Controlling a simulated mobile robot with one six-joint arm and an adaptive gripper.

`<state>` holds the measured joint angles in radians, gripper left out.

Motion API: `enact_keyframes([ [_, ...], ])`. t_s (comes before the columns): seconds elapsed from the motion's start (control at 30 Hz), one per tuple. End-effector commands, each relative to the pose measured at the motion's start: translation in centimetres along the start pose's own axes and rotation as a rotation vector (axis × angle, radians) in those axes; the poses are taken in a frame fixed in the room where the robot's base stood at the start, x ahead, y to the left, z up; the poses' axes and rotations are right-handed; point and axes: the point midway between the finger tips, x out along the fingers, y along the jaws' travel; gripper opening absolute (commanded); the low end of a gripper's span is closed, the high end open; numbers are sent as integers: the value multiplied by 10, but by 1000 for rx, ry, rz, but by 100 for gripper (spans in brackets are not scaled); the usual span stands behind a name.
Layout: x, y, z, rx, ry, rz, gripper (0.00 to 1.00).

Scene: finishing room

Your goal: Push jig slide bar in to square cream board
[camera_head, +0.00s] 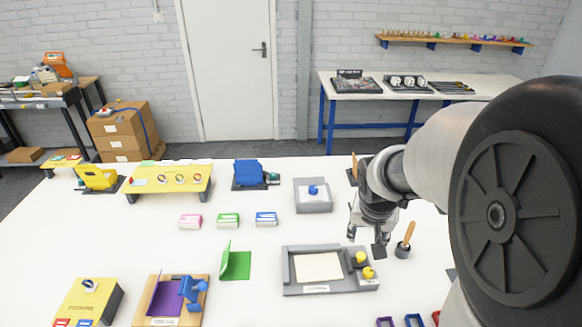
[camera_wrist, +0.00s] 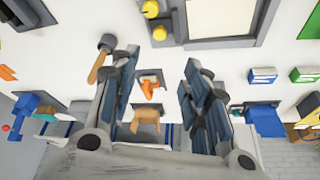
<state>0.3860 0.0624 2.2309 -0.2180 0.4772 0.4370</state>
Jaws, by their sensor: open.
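The cream board (camera_head: 318,267) lies flat in a grey jig (camera_head: 333,290) near the front middle of the white table. Two yellow knobs (camera_head: 368,272) stand at the jig's right end. A grey slide bar (camera_head: 349,262) appears to lie between the knobs and the board; any gap to the board is too small to tell. The board also shows at the top of the wrist view (camera_wrist: 218,15), with the knobs (camera_wrist: 157,32) left of it. My gripper (camera_head: 366,244) is open and empty, above the table just behind the jig's right end, apart from it.
A grey tray with a blue knob (camera_head: 313,203) is behind the jig. A green folded piece (camera_head: 236,264) stands left. White table shows clear between them.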

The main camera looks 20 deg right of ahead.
Motion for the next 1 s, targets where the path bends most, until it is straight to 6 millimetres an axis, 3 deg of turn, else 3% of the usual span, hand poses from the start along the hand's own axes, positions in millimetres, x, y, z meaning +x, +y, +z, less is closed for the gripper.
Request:
enact_keyframes([
  [0.7,144,0,3,-1,-4,0,43],
  [1.0,169,-1,1,-1,-1,-1,43],
])
